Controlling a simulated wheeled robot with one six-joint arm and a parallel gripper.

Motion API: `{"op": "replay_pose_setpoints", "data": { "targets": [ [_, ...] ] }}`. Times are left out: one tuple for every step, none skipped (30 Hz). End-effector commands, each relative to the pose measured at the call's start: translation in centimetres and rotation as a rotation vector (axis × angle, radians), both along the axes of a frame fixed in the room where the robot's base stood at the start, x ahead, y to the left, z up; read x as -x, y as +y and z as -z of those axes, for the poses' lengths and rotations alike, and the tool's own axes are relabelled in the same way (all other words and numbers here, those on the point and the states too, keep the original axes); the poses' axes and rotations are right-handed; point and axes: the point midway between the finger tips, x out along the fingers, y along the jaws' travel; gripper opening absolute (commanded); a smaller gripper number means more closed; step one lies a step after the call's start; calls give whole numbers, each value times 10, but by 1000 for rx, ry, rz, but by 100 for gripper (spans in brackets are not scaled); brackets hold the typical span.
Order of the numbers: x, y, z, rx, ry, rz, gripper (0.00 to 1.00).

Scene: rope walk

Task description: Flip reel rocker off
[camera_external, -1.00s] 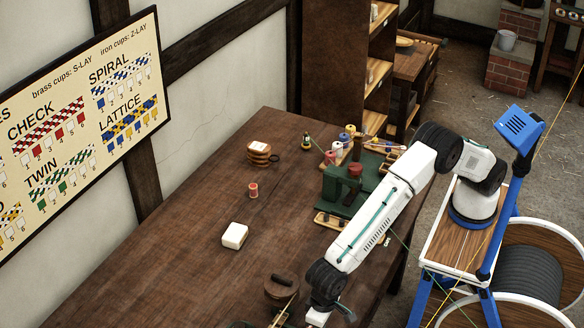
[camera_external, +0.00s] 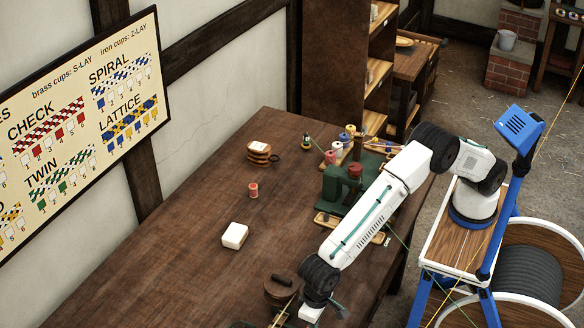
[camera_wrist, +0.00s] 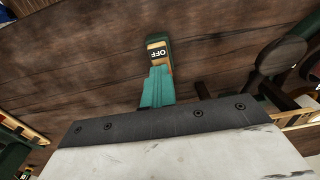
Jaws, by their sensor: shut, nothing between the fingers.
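The rocker (camera_wrist: 159,53) shows in the wrist view as a small brass-coloured piece with a black label reading OFF, on dark wood. My gripper (camera_wrist: 158,73) has its teal fingers shut with nothing between them. The fingertips are right at the near end of the rocker and cover part of it; I cannot tell whether they touch it. In the external view my wrist is at the bottom edge, and the fingertips and the rocker cannot be made out there.
A round wooden piece with a dark handle (camera_external: 281,290) stands left of my wrist. A green machine (camera_external: 338,188) stands beside my arm.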

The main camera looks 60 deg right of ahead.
Motion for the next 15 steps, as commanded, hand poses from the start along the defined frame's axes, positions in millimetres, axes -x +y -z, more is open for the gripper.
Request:
{"op": "replay_pose_setpoints", "data": {
  "targets": [
    [0, -5, 10, 18, 5, 1, 0],
    [0, -5, 8, 17, 5, 1, 0],
    [-1, -4, 5, 16, 4, 0, 0],
    [-1, -4, 1, 15, 4, -1, 0],
    [-1, -4, -3, 13, 3, -1, 0],
    [-3, -3, -11, 10, 2, -1, 0],
    [-4, -3, -17, 8, 1, -1, 0],
    [-5, -2, -24, 5, 0, -1, 0],
    [-7, -2, -34, 1, -2, -1, 0],
    [-9, -2, -41, -1, -3, 0, 0],
    [-10, -1, -49, -2, -3, 0, 0],
    [-12, -1, -59, -2, -3, 0, 0],
    [-14, -1, -66, -3, -3, 0, 0],
    [-16, -1, -73, -3, -3, 1, 0],
    [-18, -1, -83, -4, -3, 1, 0]
  ]
}}
